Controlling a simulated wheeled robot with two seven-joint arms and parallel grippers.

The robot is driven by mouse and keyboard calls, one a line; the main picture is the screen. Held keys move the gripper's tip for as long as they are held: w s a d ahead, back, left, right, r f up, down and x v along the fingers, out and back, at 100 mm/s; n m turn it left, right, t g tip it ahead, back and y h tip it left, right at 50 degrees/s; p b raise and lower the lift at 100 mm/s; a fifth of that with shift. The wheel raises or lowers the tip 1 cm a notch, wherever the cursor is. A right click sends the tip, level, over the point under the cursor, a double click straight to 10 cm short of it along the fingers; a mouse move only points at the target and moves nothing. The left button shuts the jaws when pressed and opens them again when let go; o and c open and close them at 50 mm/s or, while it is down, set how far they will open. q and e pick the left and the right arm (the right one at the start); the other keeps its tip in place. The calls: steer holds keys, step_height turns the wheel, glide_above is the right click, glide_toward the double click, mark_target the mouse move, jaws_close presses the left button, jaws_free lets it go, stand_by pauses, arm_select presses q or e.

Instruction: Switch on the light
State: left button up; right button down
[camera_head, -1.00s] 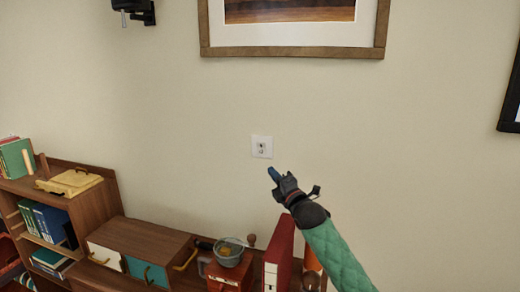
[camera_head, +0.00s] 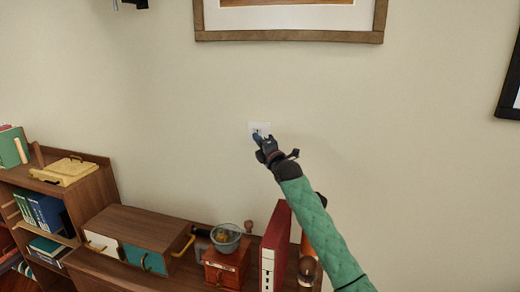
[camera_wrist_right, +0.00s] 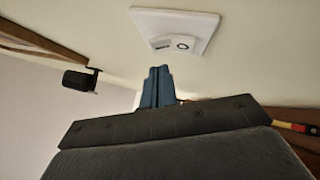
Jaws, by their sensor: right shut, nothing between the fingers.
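The light switch is a small white wall plate (camera_head: 265,127) on the beige wall, below the framed picture. My right gripper (camera_head: 257,136) is in front of the plate and covers part of it in the head view. In the right wrist view the plate (camera_wrist_right: 185,24) shows a small rocker-like part and a dark round mark, just beyond the shut blue fingertips (camera_wrist_right: 158,72). The fingers hold nothing. I cannot tell whether the tips touch the plate. My left gripper is not in view.
A wooden-framed picture (camera_head: 290,35) hangs above the plate. The wall around the plate is clear.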

steer(key=shift+w+d+r, duration=0.15)
steer(key=shift+w, duration=0.2)
steer(key=shift+w+d+r, duration=0.1)
steer(key=shift+w, duration=0.45)
steer(key=shift+r, duration=0.1)
